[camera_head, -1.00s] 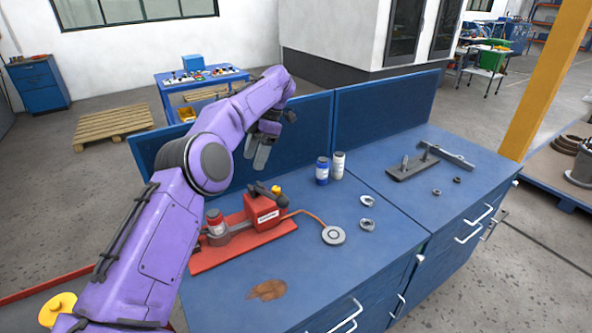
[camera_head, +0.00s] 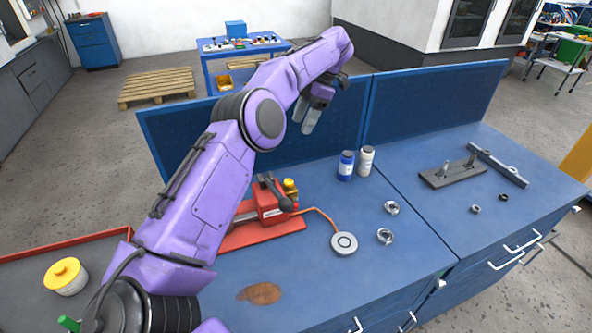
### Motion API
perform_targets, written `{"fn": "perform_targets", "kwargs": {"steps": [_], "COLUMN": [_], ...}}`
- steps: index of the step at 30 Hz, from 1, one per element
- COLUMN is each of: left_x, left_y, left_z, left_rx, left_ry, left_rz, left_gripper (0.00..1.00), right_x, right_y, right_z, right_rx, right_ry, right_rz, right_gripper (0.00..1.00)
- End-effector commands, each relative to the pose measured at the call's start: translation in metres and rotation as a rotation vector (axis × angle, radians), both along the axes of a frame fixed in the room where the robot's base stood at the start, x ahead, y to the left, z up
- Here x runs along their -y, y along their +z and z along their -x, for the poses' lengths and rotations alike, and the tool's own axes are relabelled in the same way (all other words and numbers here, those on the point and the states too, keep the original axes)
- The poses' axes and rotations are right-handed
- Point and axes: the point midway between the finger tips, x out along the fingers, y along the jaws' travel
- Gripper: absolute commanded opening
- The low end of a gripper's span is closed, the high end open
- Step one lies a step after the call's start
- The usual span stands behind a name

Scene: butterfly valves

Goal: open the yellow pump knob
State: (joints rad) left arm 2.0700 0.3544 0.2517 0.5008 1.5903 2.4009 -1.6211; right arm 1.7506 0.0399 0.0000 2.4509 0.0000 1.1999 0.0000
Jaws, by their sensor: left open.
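The red pump (camera_head: 262,206) sits on a red base plate on the blue workbench, partly hidden behind my left arm. A small yellow knob (camera_head: 290,185) stands at the pump's back right, beside a dark lever with a round end. My left gripper (camera_head: 306,127) is open and empty, its pale fingers pointing down in front of the blue back panel. It is above and beyond the knob, clear of it. My right gripper is not in view.
A white container with a yellow top (camera_head: 66,275) is at the lower left. Blue and white bottles (camera_head: 346,166) (camera_head: 366,161) stand right of the pump. A round grey disc (camera_head: 344,243) on an orange cord and metal rings (camera_head: 385,236) lie on the bench (camera_head: 330,285).

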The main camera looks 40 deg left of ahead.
Motion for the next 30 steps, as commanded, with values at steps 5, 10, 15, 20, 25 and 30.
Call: {"fn": "perform_targets", "kwargs": {"steps": [5, 10, 15, 20, 25, 30], "left_x": [0.001, 0.001, 0.000, 0.000, 0.000, -0.001], "left_y": [-0.015, -0.027, -0.044, -0.068, -0.094, -0.106], "left_z": [-0.001, -0.001, -0.001, 0.000, -0.001, 0.000], "left_rx": [-0.002, -0.002, -0.002, -0.002, -0.002, -0.001], "left_ry": [-0.003, -0.002, -0.002, -0.001, -0.001, -0.001], "left_rz": [0.000, 0.000, 0.000, -0.001, -0.001, 0.000], "left_gripper": [0.58, 0.58, 0.58, 0.58, 0.58, 0.58], "right_x": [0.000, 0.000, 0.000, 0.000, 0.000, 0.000], "right_y": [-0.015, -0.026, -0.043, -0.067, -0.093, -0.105], "right_z": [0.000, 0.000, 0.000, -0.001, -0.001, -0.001], "right_rx": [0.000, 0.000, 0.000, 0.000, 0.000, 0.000], "right_ry": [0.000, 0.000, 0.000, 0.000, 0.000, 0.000], "right_rz": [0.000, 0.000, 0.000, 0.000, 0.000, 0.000], "right_gripper": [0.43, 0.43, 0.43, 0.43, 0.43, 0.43]}}
